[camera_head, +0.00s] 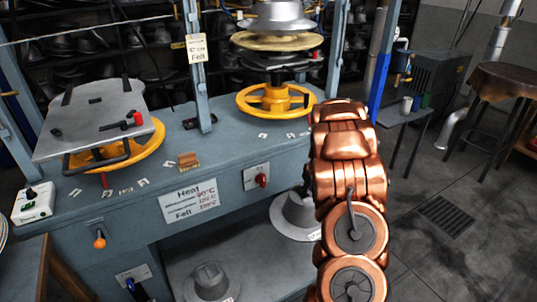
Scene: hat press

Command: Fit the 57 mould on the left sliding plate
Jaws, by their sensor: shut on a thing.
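The left sliding plate (75,128) is a flat grey plate at the left of the bench, above a yellow handwheel (148,150). A dark tool with a red end lies at its right side, and no mould stands on it. Grey hat-shaped moulds show on the lower shelf: one (297,212) partly behind my copper arm, one (210,283) at the bottom edge. Both have small white labels that I cannot read, so I cannot tell which is the 57 mould. My arm rises at right of centre; its gripper is hidden.
A right press with a grey mould (282,16) on a tan plate stands over another yellow handwheel (275,103). Blue-grey uprights (196,70) frame the bench. Floor at lower right is clear.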

